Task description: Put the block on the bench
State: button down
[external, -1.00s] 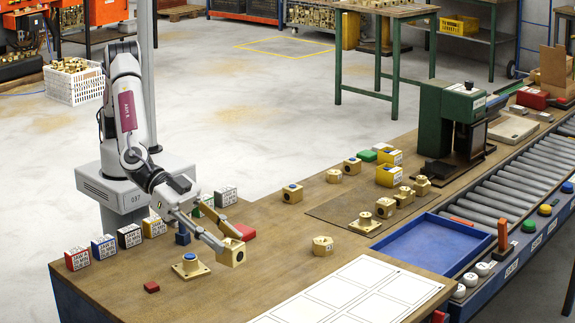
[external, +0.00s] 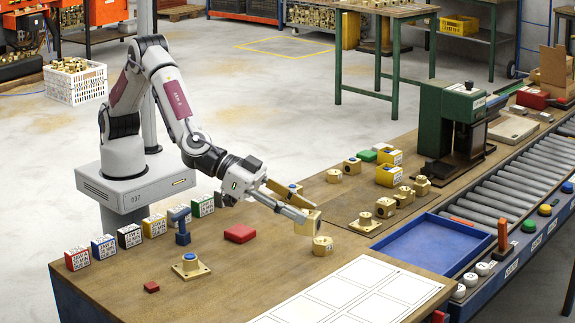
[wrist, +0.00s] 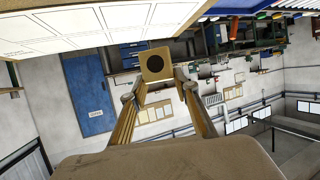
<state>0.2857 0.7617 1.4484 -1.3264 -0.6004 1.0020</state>
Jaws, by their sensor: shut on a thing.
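My gripper (external: 303,204) is shut on a brass block (external: 307,223) with a dark round bore. The block is at the finger ends and appears to hang a little above the wooden bench (external: 215,275); the gap is hard to judge. In the wrist view the block (wrist: 155,65) shows a square face with the dark bore, between the two fingertips (wrist: 159,86). The bench runs below the arm, with bare wood left and in front of the block.
A brass nut-like part (external: 323,246) stands close in front of the block. A blue tray (external: 432,245) and white marked sheet (external: 355,295) lie right and in front.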

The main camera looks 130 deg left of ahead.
jog(key=s+a+r+n+g+y, duration=0.1)
jog(key=s+a+n+y, duration=0.1)
jog(key=a, duration=1.4)
jog(key=s+a+r+n+g+y, duration=0.1)
jog(key=s+a, duration=0.1)
jog(key=a, duration=1.4)
jog(key=s+a+r+y, duration=0.1)
jog(key=s+a, duration=0.7)
jog(key=a, duration=0.5)
jog(key=s+a, duration=0.8)
jog(key=a, duration=0.4)
jog(key=s+a+f+m+t+h, duration=0.1)
jog(key=s+a, duration=0.1)
jog(key=s, duration=0.4)
jog(key=s+a+f+m+h, duration=0.1)
jog(key=s+a+f, duration=0.15)
jog(key=s, duration=0.45)
jog(key=s+d+f+m+t+h, duration=0.1)
jog(key=s+d+f+m+h, duration=0.1)
jog(key=s+d+h, duration=0.15)
jog(key=s+d+f+m+h, duration=0.2)
jog(key=d, duration=0.6)
jog(key=s+d+f+m+h, duration=0.2)
jog(key=d+m+h, duration=0.1)
jog(key=d, duration=0.5)
jog(key=s+d+f+m+h, duration=0.2)
jog(key=d+h, duration=0.1)
jog(key=d, duration=0.6)
jog(key=shift+m, duration=0.3)
